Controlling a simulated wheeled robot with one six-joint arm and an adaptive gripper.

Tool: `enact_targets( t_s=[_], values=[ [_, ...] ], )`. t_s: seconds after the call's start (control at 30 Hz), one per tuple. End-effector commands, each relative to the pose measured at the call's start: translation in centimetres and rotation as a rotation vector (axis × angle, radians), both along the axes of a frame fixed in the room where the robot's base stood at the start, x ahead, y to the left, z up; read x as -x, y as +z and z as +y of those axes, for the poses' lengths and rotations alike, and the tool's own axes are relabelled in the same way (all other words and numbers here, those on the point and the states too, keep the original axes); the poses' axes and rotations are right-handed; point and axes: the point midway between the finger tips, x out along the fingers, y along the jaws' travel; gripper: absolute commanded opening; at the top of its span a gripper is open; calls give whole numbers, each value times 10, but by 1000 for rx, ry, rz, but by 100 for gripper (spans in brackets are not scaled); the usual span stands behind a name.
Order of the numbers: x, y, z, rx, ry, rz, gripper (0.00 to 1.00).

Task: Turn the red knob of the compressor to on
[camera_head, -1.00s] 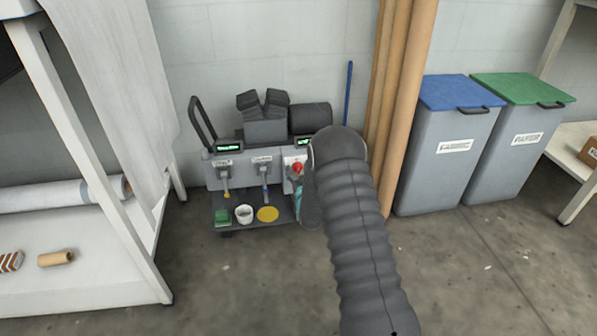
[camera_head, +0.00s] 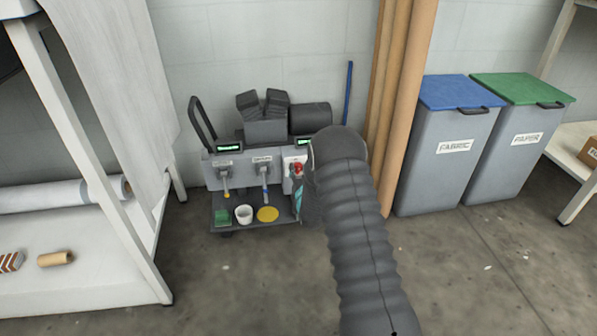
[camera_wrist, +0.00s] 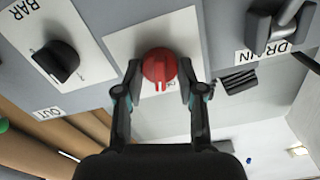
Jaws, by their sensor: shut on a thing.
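The compressor (camera_head: 212,180) is a low grey unit against the wall, with dark tanks on top. In the wrist view its red knob (camera_wrist: 158,62) sits on a white plate, with its raised grip pointing down in the picture. My gripper (camera_wrist: 159,76) has one finger on each side of the knob, shut on it. The small lettering below the knob is partly hidden and too small to read surely. In the head view the knob (camera_head: 297,168) is a small red patch at the compressor's right front, partly covered by my gripper.
A black knob (camera_wrist: 62,60) marked BAR and a dark valve (camera_wrist: 268,30) marked DRAIN flank the red knob. Cardboard tubes (camera_head: 401,110) stand right of the compressor. Fabric and paper bins (camera_head: 440,180) stand farther right. A white table (camera_head: 120,285) is at left. The floor in front is clear.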

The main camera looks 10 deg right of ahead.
Motion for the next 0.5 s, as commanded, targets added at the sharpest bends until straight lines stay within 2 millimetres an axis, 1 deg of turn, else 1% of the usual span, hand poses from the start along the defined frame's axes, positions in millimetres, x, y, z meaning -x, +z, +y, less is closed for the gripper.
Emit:
enact_targets(
  t_s=[0.5],
  values=[
    [0, -1, -2, -490, 0, 0, 4]
  ],
)
